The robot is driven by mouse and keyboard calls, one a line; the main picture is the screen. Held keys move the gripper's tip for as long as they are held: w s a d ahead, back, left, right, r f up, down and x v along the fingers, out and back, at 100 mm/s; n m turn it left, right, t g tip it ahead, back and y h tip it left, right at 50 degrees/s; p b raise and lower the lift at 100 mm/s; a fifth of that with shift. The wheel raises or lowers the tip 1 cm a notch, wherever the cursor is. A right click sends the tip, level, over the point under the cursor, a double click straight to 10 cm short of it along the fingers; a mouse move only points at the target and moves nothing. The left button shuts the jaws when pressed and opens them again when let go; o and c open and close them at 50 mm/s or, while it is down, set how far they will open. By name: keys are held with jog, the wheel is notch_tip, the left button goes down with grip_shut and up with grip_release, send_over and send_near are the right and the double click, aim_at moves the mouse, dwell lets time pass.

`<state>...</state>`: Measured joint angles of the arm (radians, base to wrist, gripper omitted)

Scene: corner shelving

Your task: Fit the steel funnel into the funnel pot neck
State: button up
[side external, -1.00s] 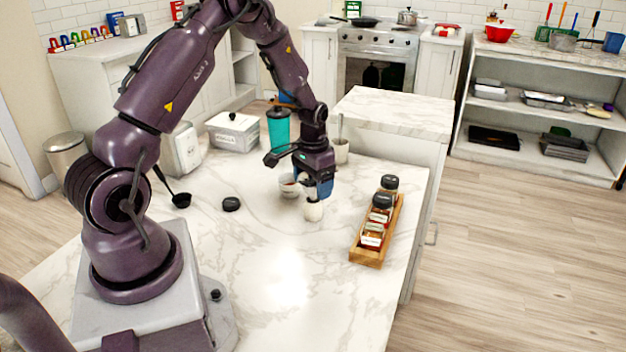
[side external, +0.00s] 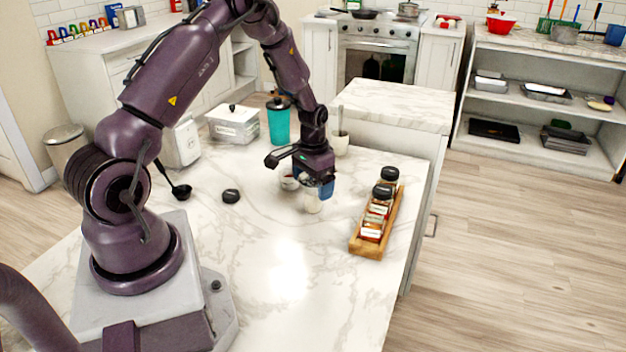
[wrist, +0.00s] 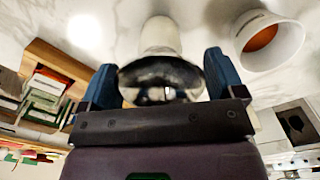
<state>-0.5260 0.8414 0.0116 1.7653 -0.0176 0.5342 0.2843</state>
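The steel funnel (wrist: 160,78) is a shiny wide cone between the blue fingers of my gripper (wrist: 163,82) in the wrist view. Both fingers appear to touch its rim, so my gripper is shut on it. The white funnel pot (wrist: 160,36) stands upright on the counter just beyond the funnel, in line with it. In the side view, my gripper (side external: 322,188) is directly above the pot (side external: 312,205), very close. The funnel is hidden behind the fingers there, and I cannot tell whether its spout is inside the neck.
A small white bowl with orange-red contents (wrist: 285,48) stands close beside the pot. A wooden rack (side external: 366,249) of spice jars is to the right. A black lid (side external: 231,196) and a teal tumbler (side external: 278,125) are on the counter. The front counter is clear.

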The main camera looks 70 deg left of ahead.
jog(key=shift+o, duration=0.7)
notch_tip(320, 180, up, 13)
jog(key=s+d+r+m+t, duration=0.1)
jog(key=s+d+r+t, duration=0.1)
jog(key=s+d+r, duration=0.6)
jog(key=s+d+r+m+t, duration=0.2)
jog(key=s+d+r, duration=0.6)
jog(key=d, duration=0.5)
jog(key=shift+s+d+r+t, duration=0.2)
jog(key=shift+r+t, duration=0.15)
jog(key=shift+t, duration=0.45)
